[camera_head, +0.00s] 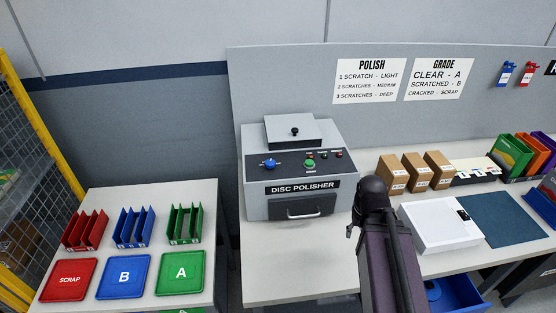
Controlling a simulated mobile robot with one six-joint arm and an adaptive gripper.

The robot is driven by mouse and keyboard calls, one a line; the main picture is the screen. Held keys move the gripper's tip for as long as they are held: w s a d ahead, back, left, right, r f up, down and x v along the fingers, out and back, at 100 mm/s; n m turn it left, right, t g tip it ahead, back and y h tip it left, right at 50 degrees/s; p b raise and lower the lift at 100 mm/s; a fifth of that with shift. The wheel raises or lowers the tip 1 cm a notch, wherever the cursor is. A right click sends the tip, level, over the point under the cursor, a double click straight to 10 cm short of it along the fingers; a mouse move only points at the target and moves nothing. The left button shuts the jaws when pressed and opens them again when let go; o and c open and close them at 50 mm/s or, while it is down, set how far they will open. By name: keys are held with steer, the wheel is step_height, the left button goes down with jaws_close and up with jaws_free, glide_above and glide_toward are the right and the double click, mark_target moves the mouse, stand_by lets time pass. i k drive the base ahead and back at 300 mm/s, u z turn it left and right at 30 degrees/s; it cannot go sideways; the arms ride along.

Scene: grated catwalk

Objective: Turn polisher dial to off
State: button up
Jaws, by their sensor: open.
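The grey disc polisher (258,207) stands on the light workbench near the middle of the head view. Its sloped dark panel carries a blue round knob (269,164) at the left, with small marks around it. A green round control (310,165) sits nearer the panel's middle. The marks are too small to read, so I cannot tell which setting the blue knob points to. My dark arm rises in front of the bench, just right of the polisher. No gripper fingers can be made out, and nothing of mine visibly touches either control.
A raised lid (292,132) tops the polisher; a handled drawer (304,208) is at its front. Cardboard boxes (392,175) and a white device (437,226) stand to the right. A lower left table (203,237) holds coloured trays and racks. A yellow-framed mesh fence (40,122) stands far left.

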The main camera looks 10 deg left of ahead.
mark_target(269, 163)
steer(key=z, duration=0.15)
steer(key=k, duration=1.2)
steer(key=u, duration=0.55)
steer(key=i, duration=1)
steer(key=u, duration=0.05)
